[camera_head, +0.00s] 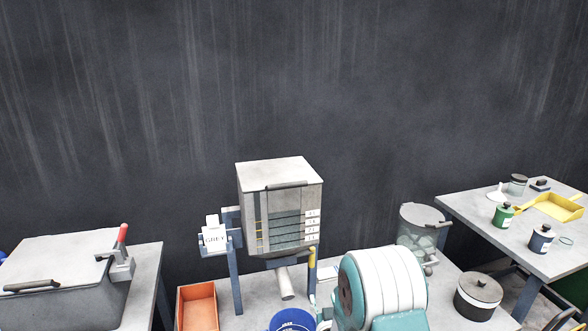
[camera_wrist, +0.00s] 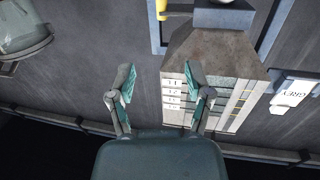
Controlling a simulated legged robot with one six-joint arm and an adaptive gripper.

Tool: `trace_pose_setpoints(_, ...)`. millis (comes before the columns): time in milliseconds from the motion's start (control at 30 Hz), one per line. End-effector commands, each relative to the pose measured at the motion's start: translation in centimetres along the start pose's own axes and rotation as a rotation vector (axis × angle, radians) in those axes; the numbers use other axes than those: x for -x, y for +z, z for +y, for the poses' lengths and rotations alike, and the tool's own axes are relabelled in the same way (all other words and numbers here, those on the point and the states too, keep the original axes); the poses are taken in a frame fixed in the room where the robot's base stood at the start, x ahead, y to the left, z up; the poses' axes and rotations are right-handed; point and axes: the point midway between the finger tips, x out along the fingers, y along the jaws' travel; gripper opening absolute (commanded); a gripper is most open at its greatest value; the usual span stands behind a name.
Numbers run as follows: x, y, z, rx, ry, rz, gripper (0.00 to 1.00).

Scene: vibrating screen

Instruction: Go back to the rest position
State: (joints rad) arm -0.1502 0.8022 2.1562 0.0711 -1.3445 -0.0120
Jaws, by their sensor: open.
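My gripper (camera_wrist: 161,76) is open in the wrist view, with its two teal-padded fingers spread apart and nothing between them. The vibrating screen (camera_head: 280,177), a grey box with stacked, numbered decks on its front, stands in the middle of the head view. It also shows upside down in the wrist view (camera_wrist: 215,52), beyond my fingertips. I cannot tell the exact gap to it.
An orange bin (camera_head: 197,308) and a blue bucket (camera_head: 291,322) are low in front. A grey lidded box (camera_head: 60,275) with a red-handled lever stands left. A glass container (camera_head: 421,236) and a dark lidded pot (camera_head: 478,296) are right. The right table (camera_head: 468,215) holds jars and a yellow tray.

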Motion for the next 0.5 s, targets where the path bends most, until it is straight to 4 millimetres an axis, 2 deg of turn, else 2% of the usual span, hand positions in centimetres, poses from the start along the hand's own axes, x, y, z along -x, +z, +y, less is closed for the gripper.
trace_pose_setpoints(367,0.1,-4.3,0.7,-0.009,0.005,-0.104,0.65)
trace_pose_setpoints(500,0.8,-7.0,1.2,-0.014,0.008,-0.173,0.65)
